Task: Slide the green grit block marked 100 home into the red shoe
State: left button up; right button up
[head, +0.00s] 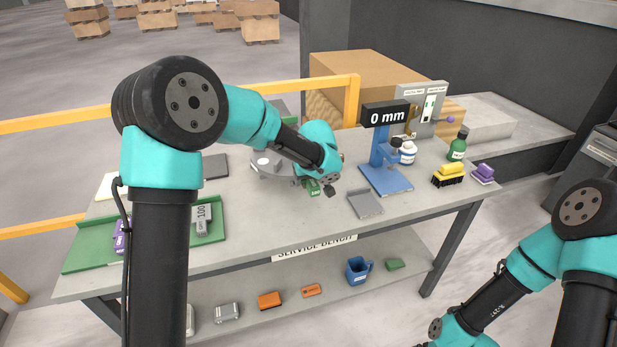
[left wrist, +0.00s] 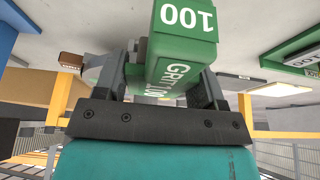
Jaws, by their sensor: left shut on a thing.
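The green grit block (left wrist: 183,50), marked 100, is held in my left gripper (left wrist: 175,88), with a finger on each side of it in the left wrist view. In the head view the block (head: 313,187) shows as a small green piece beside my left gripper (head: 322,187), above the bench. The wrist hides part of it. I cannot clearly pick out the red shoe in either view; a small reddish patch (head: 341,157) shows just behind my left wrist. My right arm is at the lower right of the head view; its gripper is outside the picture.
A grey tray (head: 365,204) lies right of the left gripper, before the blue stand (head: 386,180) with its 0 mm display. Bottles, a yellow brush (head: 448,175) and a purple block (head: 484,173) stand right. A green tray (head: 90,254) holding blocks lies left.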

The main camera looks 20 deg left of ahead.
pick_arm(q)
jog(key=shift+f, duration=0.15)
jog(key=shift+f, duration=2.95)
jog(key=shift+f, duration=0.3)
jog(key=shift+w+a, duration=0.55)
jog(key=shift+w, duration=0.35)
jog(key=shift+w+a, duration=0.55)
jog(key=shift+w, duration=0.3)
dwell(0.9)
jog(key=shift+s, duration=0.1)
jog(key=shift+s+d+r, duration=0.1)
jog(key=shift+s+d, duration=0.4)
jog(key=shift+s, duration=0.25)
jog(key=shift+s+d+r, duration=0.1)
jog(key=shift+s+d, duration=0.4)
jog(key=shift+s, duration=0.2)
jog(key=shift+s, duration=0.1)
dwell(0.3)
